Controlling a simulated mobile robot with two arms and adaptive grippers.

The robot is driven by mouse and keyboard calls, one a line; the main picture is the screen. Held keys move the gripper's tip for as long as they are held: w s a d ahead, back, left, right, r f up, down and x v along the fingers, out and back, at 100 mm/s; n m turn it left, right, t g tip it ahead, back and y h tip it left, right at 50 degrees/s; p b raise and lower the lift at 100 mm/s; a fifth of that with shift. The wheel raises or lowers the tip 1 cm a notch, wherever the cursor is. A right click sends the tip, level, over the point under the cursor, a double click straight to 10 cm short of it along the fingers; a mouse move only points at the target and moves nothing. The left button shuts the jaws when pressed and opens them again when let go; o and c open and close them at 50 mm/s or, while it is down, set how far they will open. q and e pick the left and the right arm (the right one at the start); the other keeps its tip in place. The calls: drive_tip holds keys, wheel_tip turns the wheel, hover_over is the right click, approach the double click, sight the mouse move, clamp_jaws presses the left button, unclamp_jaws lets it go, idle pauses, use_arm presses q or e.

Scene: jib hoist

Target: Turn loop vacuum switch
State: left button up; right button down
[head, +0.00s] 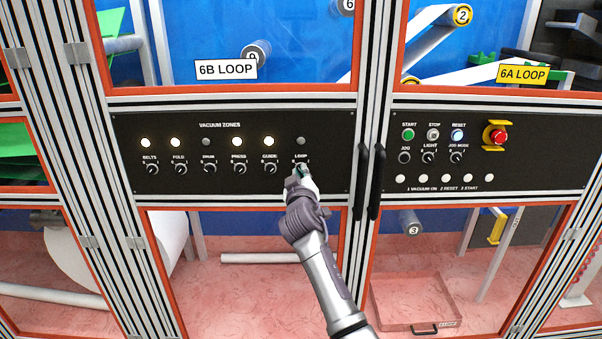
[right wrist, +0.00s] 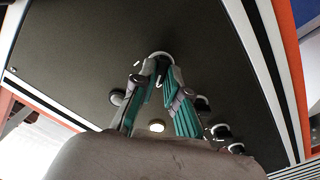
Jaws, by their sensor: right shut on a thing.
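The vacuum zones panel (head: 230,120) is black, with a row of lamps above rotary switches. The loop switch (right wrist: 157,54) is at the row's right end; in the head view my gripper covers most of it. My right gripper (head: 301,171) reaches up to the panel just under the LOOP label, its fingers shut on the switch. In the right wrist view its teal-padded fingertips (right wrist: 160,66) meet around the knob, whose angle I cannot make out. The loop lamp (head: 301,141) is grey and unlit. My left gripper is not in view.
The guide switch (head: 270,169) sits close left of my gripper. The belts, fold, press and guide lamps are lit; the drum lamp (head: 206,142) is dark. Black door handles (head: 362,180) stand out to the right. A second panel (head: 540,150) with an emergency stop (head: 498,137) lies beyond.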

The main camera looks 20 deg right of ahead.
drive_tip(key=shift+r+n, duration=0.15)
drive_tip(key=shift+n, duration=1.05)
drive_tip(key=shift+p, duration=0.3)
drive_tip(key=c, duration=1.2)
unclamp_jaws()
drive_tip(key=shift+w, duration=0.1)
drive_tip(key=v, duration=1.2)
